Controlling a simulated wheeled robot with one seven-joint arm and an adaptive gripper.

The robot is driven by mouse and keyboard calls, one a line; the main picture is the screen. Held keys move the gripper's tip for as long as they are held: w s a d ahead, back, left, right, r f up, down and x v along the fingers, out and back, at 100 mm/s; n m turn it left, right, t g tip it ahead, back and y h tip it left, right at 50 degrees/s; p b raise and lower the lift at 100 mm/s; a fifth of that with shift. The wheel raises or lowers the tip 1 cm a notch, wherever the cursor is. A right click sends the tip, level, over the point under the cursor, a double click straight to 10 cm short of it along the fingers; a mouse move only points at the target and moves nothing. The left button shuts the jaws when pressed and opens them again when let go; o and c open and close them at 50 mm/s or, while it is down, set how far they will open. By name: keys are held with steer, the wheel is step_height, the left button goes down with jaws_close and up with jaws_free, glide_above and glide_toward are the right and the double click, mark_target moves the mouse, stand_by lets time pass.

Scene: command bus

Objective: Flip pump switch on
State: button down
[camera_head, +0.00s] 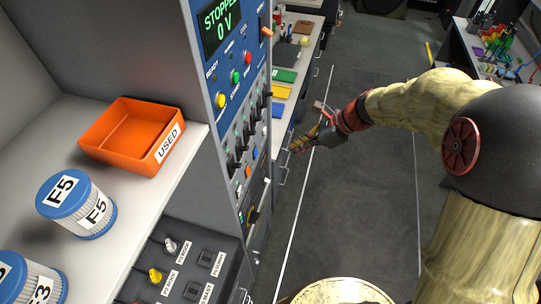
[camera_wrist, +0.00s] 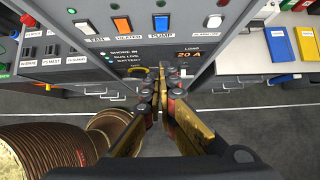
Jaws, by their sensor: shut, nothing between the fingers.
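The pump switch is a blue rocker (camera_wrist: 161,22) above the label PUMP on the grey panel (camera_wrist: 190,58) in the wrist view. Which way it is set I cannot tell. In the head view a small blue rocker (camera_head: 253,155) shows low on the side of the control column. My gripper (camera_wrist: 163,72) is shut and empty; its gold fingertips point toward the panel, below the PUMP label. In the head view my gripper (camera_head: 298,145) is in front of the panel, to its right. Contact between the fingertips and the panel cannot be told.
An orange tray (camera_head: 130,130) marked USED and blue-capped filters (camera_head: 78,203) stand on the shelf. The aisle floor (camera_head: 350,200) is clear.

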mark_target(256, 153)
steer(key=a+r+x, duration=0.1)
steer(key=a+x, duration=0.1)
steer(key=x, duration=1.1)
steer(key=shift+w+r, duration=0.4)
steer(key=shift+w+a+f, duration=0.1)
steer(key=shift+a+f, duration=0.1)
steer(key=shift+a, duration=0.05)
steer(key=shift+r, duration=0.2)
